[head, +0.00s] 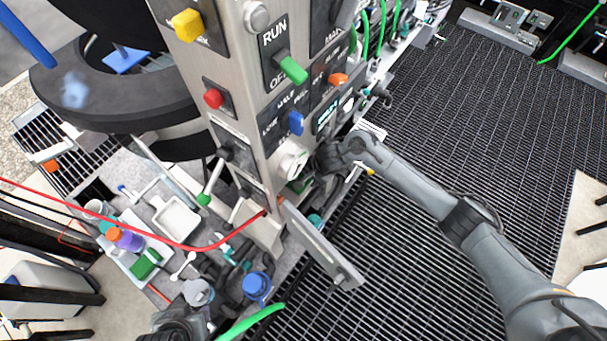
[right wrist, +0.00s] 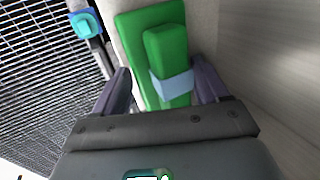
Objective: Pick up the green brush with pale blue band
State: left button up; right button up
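The green brush (right wrist: 166,50) with a pale blue band (right wrist: 172,85) shows in the right wrist view. It has a wide green base and a narrower raised green handle with the band around it. My right gripper (right wrist: 162,75) is open, with one dark finger on each side of the handle near the band. A gap shows at the left finger. In the head view my right gripper (head: 327,163) is at the lower part of the panel column, and a bit of green (head: 302,184) shows beside it. My left gripper (head: 232,282) is low in the head view among dark parts; its fingers are unclear.
The panel column (head: 262,165) with knobs and levers stands close to my right gripper. A metal bar (head: 318,245) juts out below. A tray (head: 117,246) at lower left holds bottles and a green item (head: 145,264). A red cable (head: 150,237) crosses there. Grated floor (head: 470,130) lies right.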

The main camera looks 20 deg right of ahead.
jog(key=c, duration=0.7)
jog(key=shift+r, duration=0.1)
jog(key=shift+r, duration=0.15)
jog(key=s+d, duration=0.3)
jog(key=s, duration=0.2)
jog(key=s+d, duration=0.3)
jog(key=s, duration=0.2)
jog(key=s+d, duration=0.4)
jog(key=s, duration=0.1)
jog(key=shift+p, duration=0.4)
